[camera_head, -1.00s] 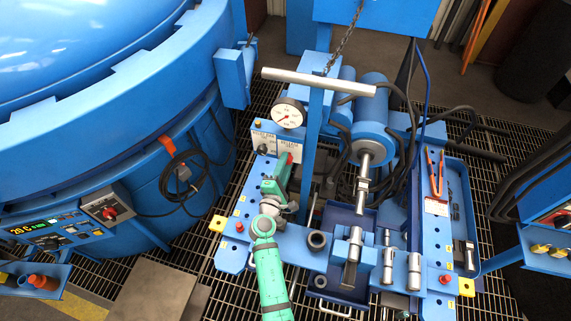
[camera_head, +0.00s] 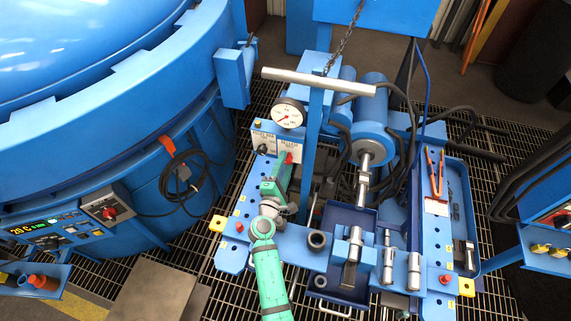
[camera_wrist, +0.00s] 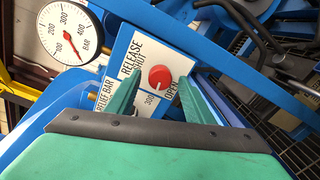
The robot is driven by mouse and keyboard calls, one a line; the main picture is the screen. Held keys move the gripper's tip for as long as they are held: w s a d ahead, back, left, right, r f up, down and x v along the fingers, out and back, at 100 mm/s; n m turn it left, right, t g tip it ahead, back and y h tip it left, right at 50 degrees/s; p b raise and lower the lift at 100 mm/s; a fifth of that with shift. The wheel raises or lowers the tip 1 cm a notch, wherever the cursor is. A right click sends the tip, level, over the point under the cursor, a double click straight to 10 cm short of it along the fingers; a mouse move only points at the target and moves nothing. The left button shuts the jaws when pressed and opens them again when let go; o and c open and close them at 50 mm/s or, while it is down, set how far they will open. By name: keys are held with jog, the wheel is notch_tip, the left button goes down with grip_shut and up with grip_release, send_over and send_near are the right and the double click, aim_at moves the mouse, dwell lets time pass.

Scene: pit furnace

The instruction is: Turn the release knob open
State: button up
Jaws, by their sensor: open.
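The red release knob (camera_wrist: 160,77) sits on a white plate (camera_wrist: 128,62) lettered RELEASE, SHUT and OPEN in the wrist view. Its white mark points toward the lower left, away from the word OPEN. My gripper (camera_wrist: 158,92) is open, with one green finger on each side of the knob; I cannot tell whether either finger touches it. In the head view my gripper (camera_head: 284,168) reaches the right part of the small panel box (camera_head: 262,141). The knob there shows only as a bit of red (camera_head: 289,158), mostly hidden by my gripper.
A pressure gauge (camera_head: 288,113) stands just above the panel and also shows in the wrist view (camera_wrist: 68,37). A blue post (camera_head: 314,128) with a pale crossbar rises close to the right of my gripper. Black hoses and a blue cylinder (camera_head: 372,105) lie further right.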

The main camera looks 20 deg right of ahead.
jog(key=v, duration=1)
jog(key=shift+s+a, duration=0.1)
jog(key=shift+a, duration=0.05)
